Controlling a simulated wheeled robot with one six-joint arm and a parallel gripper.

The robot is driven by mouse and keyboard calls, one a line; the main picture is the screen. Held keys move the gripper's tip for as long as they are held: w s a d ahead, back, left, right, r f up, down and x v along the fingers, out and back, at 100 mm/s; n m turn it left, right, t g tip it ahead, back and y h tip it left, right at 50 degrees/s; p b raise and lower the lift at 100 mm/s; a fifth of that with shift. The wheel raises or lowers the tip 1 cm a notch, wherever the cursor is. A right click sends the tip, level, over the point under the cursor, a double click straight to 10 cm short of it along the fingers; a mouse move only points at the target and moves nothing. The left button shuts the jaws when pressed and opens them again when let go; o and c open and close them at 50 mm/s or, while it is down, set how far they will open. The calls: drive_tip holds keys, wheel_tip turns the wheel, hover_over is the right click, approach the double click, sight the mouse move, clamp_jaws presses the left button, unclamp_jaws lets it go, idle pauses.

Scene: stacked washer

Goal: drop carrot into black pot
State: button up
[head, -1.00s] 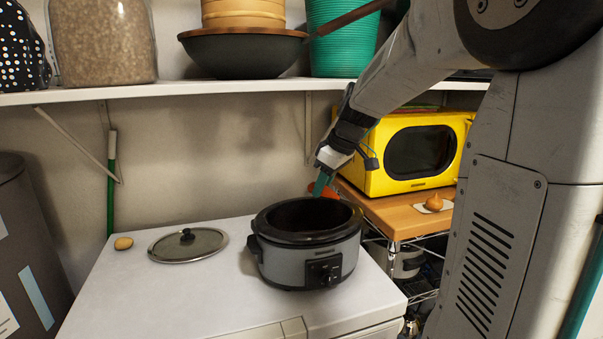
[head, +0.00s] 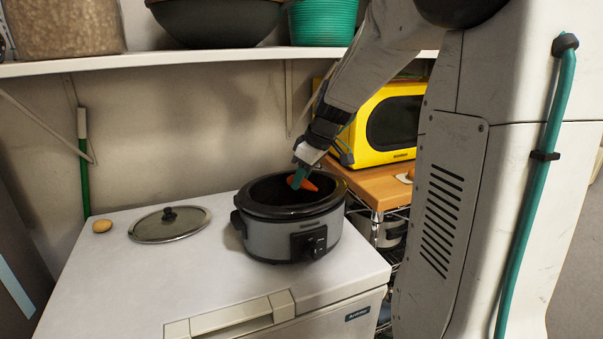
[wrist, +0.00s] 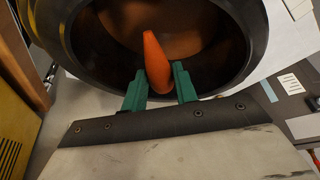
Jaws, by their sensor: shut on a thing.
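The carrot (head: 303,183) is orange and held between the green fingertips of my gripper (head: 299,176). In the wrist view the carrot (wrist: 156,62) stands out from between the two fingers (wrist: 160,87), with the pot's dark opening behind it. The black pot (head: 289,227) is a slow cooker with a black rim, a grey body and a front knob, standing open on the white appliance top. My gripper is over the right part of its opening. The pot's rim (wrist: 75,48) also shows in the wrist view. I cannot tell exactly how deep the carrot sits relative to the rim.
A glass lid (head: 170,226) lies left of the pot, with a small tan potato-like item (head: 102,226) beside it. A yellow microwave (head: 385,125) stands on a wooden top (head: 378,187) at the right. A white shelf (head: 180,59) runs above.

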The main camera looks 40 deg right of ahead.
sight(314, 187)
drive_tip(key=o, duration=1)
drive_tip(key=shift+o, duration=0.2)
drive_tip(key=shift+r, duration=0.1)
drive_tip(key=v, duration=0.7)
drive_tip(key=shift+s+r, duration=0.15)
drive_tip(key=shift+r, duration=0.1)
drive_tip(key=shift+s+f+m, duration=0.15)
drive_tip(key=shift+s+m, duration=0.05)
drive_tip(key=shift+m, duration=0.5)
drive_tip(key=s+a+f+m+g+h, duration=0.1)
drive_tip(key=s+a+f+m, duration=0.1)
drive_tip(key=s+a, duration=0.7)
drive_tip(key=s+a+f+m+g+h, duration=0.1)
drive_tip(key=s+a+f, duration=0.1)
drive_tip(key=s+a, duration=0.7)
drive_tip(key=s, duration=0.5)
drive_tip(key=shift+s+f+m+g, duration=0.25)
drive_tip(key=shift+s+m+g, duration=0.05)
drive_tip(key=shift+m, duration=0.1)
